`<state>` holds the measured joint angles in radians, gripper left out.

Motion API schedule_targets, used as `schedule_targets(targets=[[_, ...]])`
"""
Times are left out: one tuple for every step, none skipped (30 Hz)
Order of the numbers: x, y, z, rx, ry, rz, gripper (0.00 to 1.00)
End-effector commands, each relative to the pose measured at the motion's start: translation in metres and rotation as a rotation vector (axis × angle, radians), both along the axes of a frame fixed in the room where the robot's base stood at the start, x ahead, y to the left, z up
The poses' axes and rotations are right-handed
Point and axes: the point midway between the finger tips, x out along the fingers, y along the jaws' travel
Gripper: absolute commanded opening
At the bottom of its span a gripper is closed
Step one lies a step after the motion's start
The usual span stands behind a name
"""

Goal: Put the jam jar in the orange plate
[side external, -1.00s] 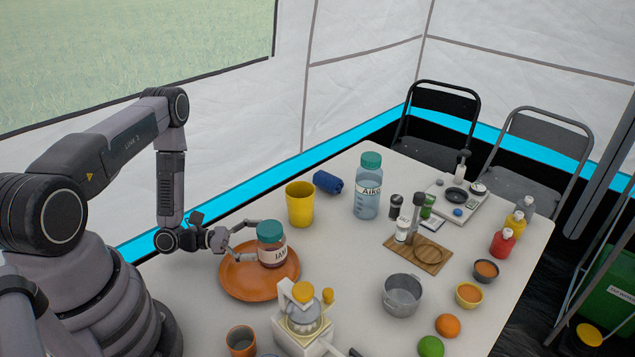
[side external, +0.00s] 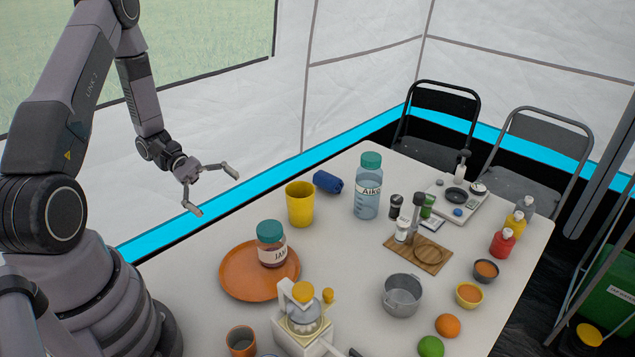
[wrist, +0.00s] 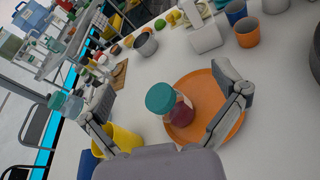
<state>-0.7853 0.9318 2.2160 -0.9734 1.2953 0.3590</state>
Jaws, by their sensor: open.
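The jam jar (side external: 271,246), with a teal lid and a white label, stands upright on the orange plate (side external: 235,278). In the wrist view the jar (wrist: 172,100) also stands on the plate (wrist: 188,138), toward its left side. My gripper (side external: 218,190) is open and empty, raised above the table's far left edge, up and to the left of the jar. It is apart from the jar. In the wrist view my fingers (wrist: 168,96) are spread wide, with the jar visible beyond the gap between them.
A yellow cup (side external: 300,205) stands behind the plate, with a blue rolled item (side external: 327,182) and a water bottle (side external: 367,190) beyond. A white juicer (side external: 303,325) and an orange cup (side external: 241,341) are in front. A grey pot (side external: 401,295) is to the right.

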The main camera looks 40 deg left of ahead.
Motion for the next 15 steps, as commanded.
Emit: schedule_targets(targets=[[-0.001, -0.008, 0.023, 0.087, -0.046, -0.101, 0.96], [-0.004, -0.013, 0.034, 0.134, -0.067, -0.156, 0.96], [-0.007, -0.019, 0.048, 0.199, -0.098, -0.229, 0.96], [-0.011, -0.023, 0.058, 0.248, -0.122, -0.281, 0.96], [-0.014, -0.027, 0.068, 0.299, -0.146, -0.332, 0.96], [-0.019, -0.032, 0.08, 0.366, -0.181, -0.397, 0.96], [-0.023, -0.036, 0.089, 0.419, -0.209, -0.444, 0.96], [-0.028, -0.039, 0.098, 0.472, -0.237, -0.49, 0.96], [-0.034, -0.043, 0.109, 0.542, -0.277, -0.547, 0.96], [-0.038, -0.046, 0.118, 0.596, -0.308, -0.588, 0.96], [-0.043, -0.048, 0.126, 0.651, -0.341, -0.625, 0.96], [-0.05, -0.051, 0.136, 0.724, -0.387, -0.676, 0.96], [-0.054, -0.053, 0.143, 0.78, -0.423, -0.709, 0.96], [-0.059, -0.054, 0.151, 0.835, -0.461, -0.741, 0.96], [-0.066, -0.056, 0.161, 0.91, -0.513, -0.777, 0.96]])
